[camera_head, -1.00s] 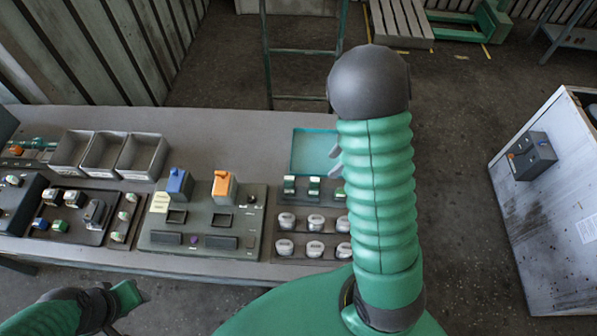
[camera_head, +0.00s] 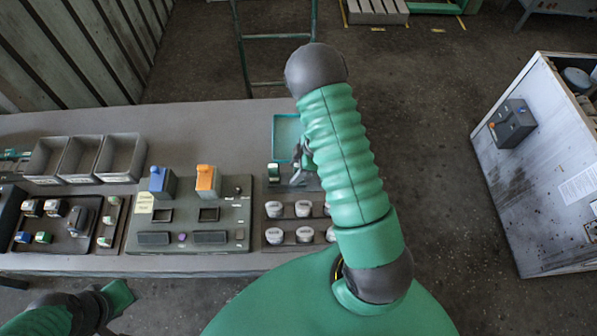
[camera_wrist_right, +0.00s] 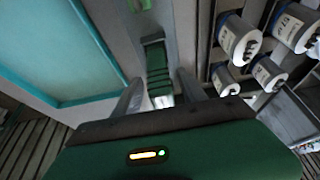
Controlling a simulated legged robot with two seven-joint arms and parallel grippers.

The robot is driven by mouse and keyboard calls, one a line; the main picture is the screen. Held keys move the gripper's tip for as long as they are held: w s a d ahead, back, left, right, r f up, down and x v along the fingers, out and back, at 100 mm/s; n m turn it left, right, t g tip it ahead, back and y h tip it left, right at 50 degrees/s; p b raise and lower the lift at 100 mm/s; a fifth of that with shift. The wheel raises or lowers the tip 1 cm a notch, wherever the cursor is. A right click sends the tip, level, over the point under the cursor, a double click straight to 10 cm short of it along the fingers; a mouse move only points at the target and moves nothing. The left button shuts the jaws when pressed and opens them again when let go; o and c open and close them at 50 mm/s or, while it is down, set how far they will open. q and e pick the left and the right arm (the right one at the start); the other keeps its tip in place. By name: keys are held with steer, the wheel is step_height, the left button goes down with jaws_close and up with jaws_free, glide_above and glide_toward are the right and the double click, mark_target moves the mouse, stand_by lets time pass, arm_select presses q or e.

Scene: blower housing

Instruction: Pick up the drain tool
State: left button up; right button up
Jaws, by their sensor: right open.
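Small green-topped pieces stand in a row in the holder on the bench. The leftmost (camera_head: 273,172) shows clearly in the head view, and my right arm and gripper hide the others. I cannot tell by looks which piece is the drain tool. My right gripper (camera_head: 297,176) is open over this row. In the right wrist view, a ribbed green piece (camera_wrist_right: 157,68) lies between and just beyond the two spread fingers, and no grip on it shows. My left gripper (camera_head: 119,299) is low at the left front, away from the row; its jaws are unclear.
White-capped cylinders (camera_head: 275,209) stand just in front of the green row. A teal-rimmed tray (camera_head: 286,119) lies behind it. A panel with a blue and an orange block (camera_head: 206,180) is to the left, with grey bins (camera_head: 120,154) beyond. A white cabinet (camera_head: 535,185) stands at the right.

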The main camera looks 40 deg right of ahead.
steer(key=shift+s+d+f, duration=0.1)
steer(key=shift+s, duration=0.05)
steer(key=shift+w+a, duration=0.25)
steer(key=shift+a, duration=0.05)
steer(key=c, duration=0.8)
steer(key=shift+c, duration=1.3)
steer(key=shift+s, duration=0.1)
jaws_close()
steer(key=shift+d, duration=0.1)
